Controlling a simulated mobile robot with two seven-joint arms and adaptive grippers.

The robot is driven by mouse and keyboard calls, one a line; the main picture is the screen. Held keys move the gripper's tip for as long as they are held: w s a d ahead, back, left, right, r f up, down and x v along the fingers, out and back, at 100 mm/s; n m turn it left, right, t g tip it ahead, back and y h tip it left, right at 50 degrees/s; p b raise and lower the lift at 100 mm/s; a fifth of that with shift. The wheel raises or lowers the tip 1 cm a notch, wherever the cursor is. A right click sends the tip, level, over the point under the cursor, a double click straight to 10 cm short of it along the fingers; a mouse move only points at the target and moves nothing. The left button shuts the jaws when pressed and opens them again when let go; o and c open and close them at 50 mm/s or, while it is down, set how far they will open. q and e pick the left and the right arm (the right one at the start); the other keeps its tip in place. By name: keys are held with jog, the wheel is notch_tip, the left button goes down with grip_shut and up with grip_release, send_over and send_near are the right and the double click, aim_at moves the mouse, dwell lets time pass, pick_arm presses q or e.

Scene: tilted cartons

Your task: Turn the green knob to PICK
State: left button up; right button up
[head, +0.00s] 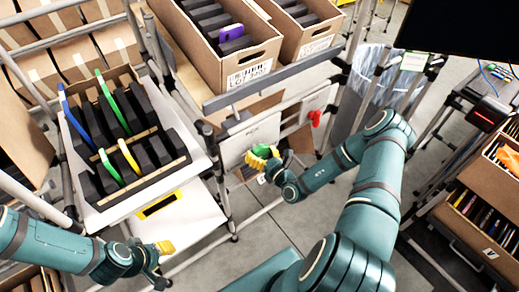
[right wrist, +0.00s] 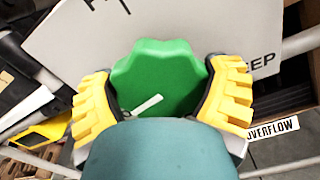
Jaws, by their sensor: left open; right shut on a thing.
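The green knob (right wrist: 158,70) has a scalloped edge and sits on a pale panel (right wrist: 215,30). My right gripper (right wrist: 163,100) is shut on it, with yellow fingers at its left and right sides. A short white mark shows low on the knob's face. The panel reads "EEP" at right, its first letter hidden; the lettering at top is cut off, so I cannot read PICK. In the head view the knob (head: 263,148) is partly covered by my right gripper (head: 262,158). My left gripper (head: 164,250) is open and empty at lower left, away from the panel.
A red knob (head: 315,118) is on a second panel to the right. A white tray (head: 100,215) with black, green, blue and yellow items stands left. Cartons (head: 250,68) sit above the panels. A bin with a clear liner (head: 368,75) stands behind my right arm.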

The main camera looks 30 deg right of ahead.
jog(key=m+p, duration=0.1)
jog(key=m, duration=0.3)
jog(key=shift+m+p, duration=0.3)
jog(key=m+p, duration=0.1)
jog(key=m, duration=0.4)
jog(key=shift+d+f, duration=0.1)
jog(key=m, duration=0.5)
jog(key=shift+f+m, duration=0.1)
jog(key=shift+m, duration=2.8)
jog(key=o, duration=1)
jog(key=shift+c, duration=0.2)
jog(key=shift+s, duration=0.1)
jog(key=s, duration=1.1)
jog(key=shift+s+d, duration=0.35)
jog(key=shift+d, duration=0.1)
